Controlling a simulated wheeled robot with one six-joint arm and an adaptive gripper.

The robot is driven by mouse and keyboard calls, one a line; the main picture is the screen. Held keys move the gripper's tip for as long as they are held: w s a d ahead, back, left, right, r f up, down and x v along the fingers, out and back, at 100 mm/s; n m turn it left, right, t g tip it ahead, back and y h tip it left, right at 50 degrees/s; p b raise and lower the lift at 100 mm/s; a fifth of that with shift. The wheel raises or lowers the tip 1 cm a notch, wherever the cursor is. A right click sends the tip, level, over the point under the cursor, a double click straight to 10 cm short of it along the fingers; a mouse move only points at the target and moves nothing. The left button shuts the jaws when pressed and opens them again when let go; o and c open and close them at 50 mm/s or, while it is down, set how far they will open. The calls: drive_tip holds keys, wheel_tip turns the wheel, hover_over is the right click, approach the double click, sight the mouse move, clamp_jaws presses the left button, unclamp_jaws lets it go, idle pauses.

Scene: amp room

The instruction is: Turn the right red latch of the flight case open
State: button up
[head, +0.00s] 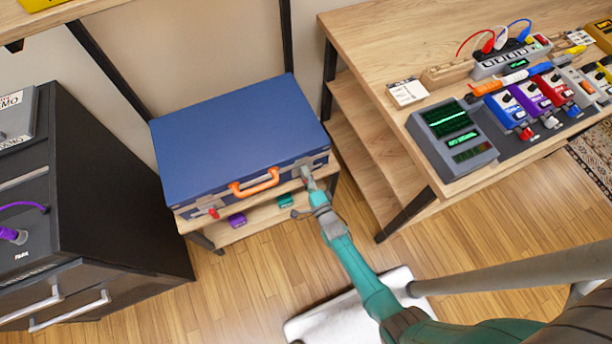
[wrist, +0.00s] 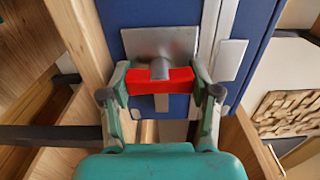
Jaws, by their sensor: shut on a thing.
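The blue flight case (head: 240,125) lies closed on a small wooden shelf unit, with an orange handle (head: 254,183) on its front. Its left red latch (head: 213,213) shows near the front left corner. My gripper (head: 307,176) is at the right end of the case front and hides the right latch in the head view. In the wrist view, the right red latch (wrist: 140,86) is a red bar on a grey pivot, over a metal plate (wrist: 160,42). My gripper (wrist: 160,84) is shut on its two ends, and the bar lies across the picture.
A wooden desk (head: 375,40) with a green-screen device (head: 452,140) and several coloured pedals stands to the right. A black cabinet (head: 105,180) stands close on the left. Purple (head: 237,220) and teal (head: 285,200) items sit on the shelf below the case.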

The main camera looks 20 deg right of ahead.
idle(0.3)
drive_tip(key=o, duration=1.2)
drive_tip(key=shift+c, duration=0.2)
